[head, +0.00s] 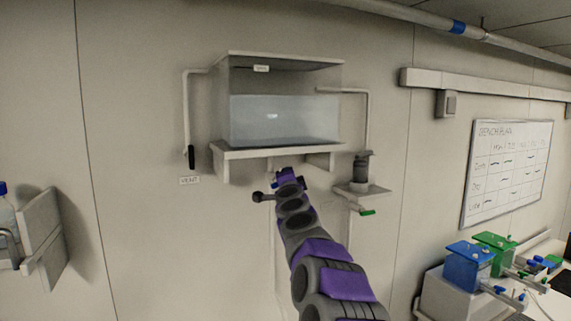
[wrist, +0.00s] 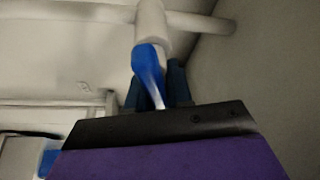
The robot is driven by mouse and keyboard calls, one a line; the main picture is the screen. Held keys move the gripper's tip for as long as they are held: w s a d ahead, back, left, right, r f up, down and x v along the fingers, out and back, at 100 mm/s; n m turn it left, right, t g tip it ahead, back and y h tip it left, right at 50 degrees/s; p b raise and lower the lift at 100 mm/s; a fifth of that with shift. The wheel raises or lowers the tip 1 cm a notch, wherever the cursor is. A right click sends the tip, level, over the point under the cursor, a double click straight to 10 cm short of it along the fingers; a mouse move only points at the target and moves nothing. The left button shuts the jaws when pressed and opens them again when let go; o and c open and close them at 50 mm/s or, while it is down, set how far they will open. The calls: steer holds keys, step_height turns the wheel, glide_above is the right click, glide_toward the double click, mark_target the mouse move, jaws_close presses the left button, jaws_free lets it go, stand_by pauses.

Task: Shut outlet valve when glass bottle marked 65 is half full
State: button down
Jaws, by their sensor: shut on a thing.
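A clear tank (head: 285,117) of water stands on a wall shelf in the head view, filled to a little over half its height. My gripper (head: 287,177) is just below the shelf's front edge. In the wrist view my gripper (wrist: 157,92) is shut on a blue valve handle (wrist: 150,68), which hangs from a pale pipe fitting (wrist: 152,28). I cannot read a valve label. A glass bottle (head: 5,222) with a blue cap is partly in view at the far left; no number is legible on it. The area below the valve is mostly hidden by my arm.
A dark fitting (head: 362,168) stands on a small wall shelf (head: 363,189), with a green handle (head: 367,212) below. A vent pipe (head: 186,110) runs left of the tank. Blue (head: 468,262) and green (head: 497,245) devices sit on the right bench.

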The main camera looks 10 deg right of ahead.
steer(key=m+p, duration=0.2)
steer(key=f+m+g+p, duration=0.1)
steer(key=p, duration=0.2)
steer(key=shift+d+f+m+h, duration=0.1)
steer(key=shift+m+h, duration=0.2)
steer(key=shift+m, duration=0.1)
steer(key=shift+f+g, duration=0.15)
steer(key=shift+g, duration=0.15)
steer(key=c, duration=1.1)
jaws_free()
steer(key=shift+s+b, duration=0.65)
steer(key=shift+s, duration=0.25)
steer(key=s+b, duration=0.1)
steer(key=s, duration=0.4)
steer(key=s+a+b, duration=0.1)
steer(key=s, duration=0.4)
steer(key=s+a+b, duration=0.1)
steer(key=s+b, duration=0.1)
steer(key=s, duration=0.3)
steer(key=shift+s+a, duration=0.1)
